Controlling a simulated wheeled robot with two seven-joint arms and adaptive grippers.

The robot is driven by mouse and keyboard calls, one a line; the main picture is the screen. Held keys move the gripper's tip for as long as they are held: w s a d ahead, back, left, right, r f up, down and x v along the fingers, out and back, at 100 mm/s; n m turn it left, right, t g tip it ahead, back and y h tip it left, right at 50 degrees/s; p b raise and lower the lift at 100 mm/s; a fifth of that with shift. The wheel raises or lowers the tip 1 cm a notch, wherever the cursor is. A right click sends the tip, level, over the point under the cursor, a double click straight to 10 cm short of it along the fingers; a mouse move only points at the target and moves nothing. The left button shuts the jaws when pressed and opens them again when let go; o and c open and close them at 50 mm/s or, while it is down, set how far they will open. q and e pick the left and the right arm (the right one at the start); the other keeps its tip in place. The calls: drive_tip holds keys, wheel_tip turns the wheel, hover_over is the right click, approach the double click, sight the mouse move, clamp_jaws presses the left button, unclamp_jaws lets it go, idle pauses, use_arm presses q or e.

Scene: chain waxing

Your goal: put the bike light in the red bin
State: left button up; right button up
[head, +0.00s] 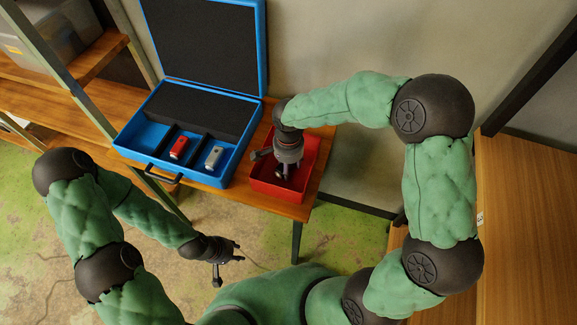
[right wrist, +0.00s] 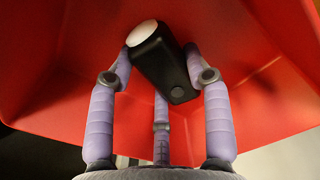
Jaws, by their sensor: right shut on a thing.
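My right gripper (head: 284,168) reaches down into the red bin (head: 312,157) at the right end of the table. In the right wrist view, my right gripper (right wrist: 163,75) has its fingers closed around the bike light (right wrist: 158,62), a small black block with a pale round lens. The red walls of the bin (right wrist: 50,100) surround it there. I cannot tell whether the light touches the bin floor. In the head view the light is hidden by the gripper. My left gripper (head: 228,262) hangs empty over the floor in front of the table, its fingers apart.
An open blue case (head: 134,150) stands left of the bin, its lid raised at the back. Its compartments hold a red item (head: 179,147) and a grey item (head: 213,157). A wooden shelf (head: 60,82) is at the left, and a wooden cabinet (head: 525,220) at the right.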

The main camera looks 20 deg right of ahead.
drive_tip(key=shift+r, duration=0.1)
drive_tip(key=shift+f, duration=0.2)
drive_tip(key=o, duration=1.2)
drive_tip(key=shift+r, duration=0.1)
drive_tip(key=shift+r, duration=0.2)
wheel_tip(320, 180, up, 12)
drive_tip(key=p, duration=0.3)
drive_tip(key=shift+p, duration=0.4)
drive_tip(key=shift+f, duration=0.1)
